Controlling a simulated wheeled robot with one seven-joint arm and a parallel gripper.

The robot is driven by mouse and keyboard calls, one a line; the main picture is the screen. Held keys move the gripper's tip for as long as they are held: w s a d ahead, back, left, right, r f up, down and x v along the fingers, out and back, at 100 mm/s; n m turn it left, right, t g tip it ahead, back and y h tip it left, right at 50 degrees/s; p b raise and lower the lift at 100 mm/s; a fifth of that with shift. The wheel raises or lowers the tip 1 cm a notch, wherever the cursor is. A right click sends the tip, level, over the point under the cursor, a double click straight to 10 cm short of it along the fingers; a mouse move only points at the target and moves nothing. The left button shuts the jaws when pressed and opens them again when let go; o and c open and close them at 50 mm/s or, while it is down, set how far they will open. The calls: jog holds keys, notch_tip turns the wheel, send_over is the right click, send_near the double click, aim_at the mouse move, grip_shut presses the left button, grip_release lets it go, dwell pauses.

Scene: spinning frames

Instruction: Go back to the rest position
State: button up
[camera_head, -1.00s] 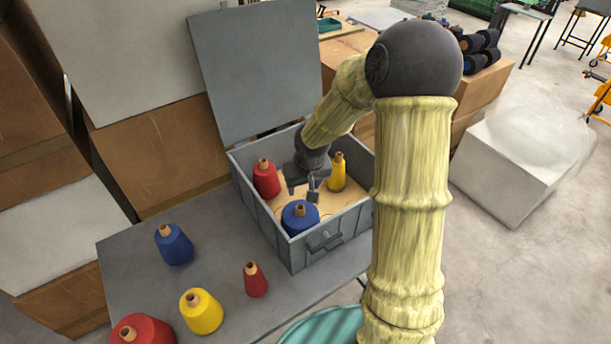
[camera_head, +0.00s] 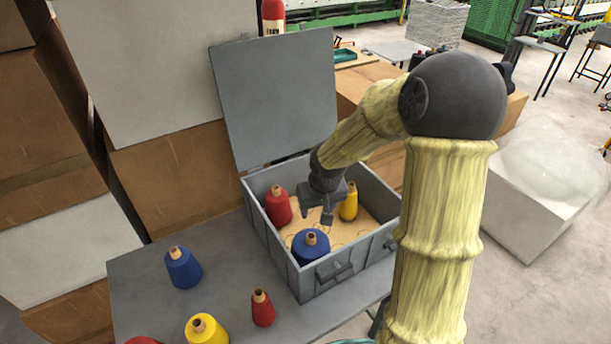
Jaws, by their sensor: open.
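My gripper (camera_head: 325,216) is open and points down into the open grey box (camera_head: 322,286), with no spool seen between its fingers. A red spool (camera_head: 278,207) stands in the box to the left of the gripper. A yellow spool (camera_head: 348,203) stands to its right, close to the gripper. A blue spool (camera_head: 311,247) stands in the front corner of the box, nearer the camera. The box's lid (camera_head: 277,98) is raised at the back. My arm partly covers the box's right side.
The box sits on a grey table (camera_head: 222,297). On the table left of the box are another blue spool (camera_head: 184,268), a small red spool (camera_head: 262,309), a yellow spool (camera_head: 206,331) and a cut-off red spool. Cardboard boxes (camera_head: 178,173) stand behind. A wrapped block (camera_head: 540,195) is at right.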

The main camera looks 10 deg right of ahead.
jog(key=s+r, duration=0.3)
jog(key=s, duration=1.3)
jog(key=shift+a+r+m+g, duration=0.15)
jog(key=shift+m+g, duration=0.15)
jog(key=shift+m, duration=0.1)
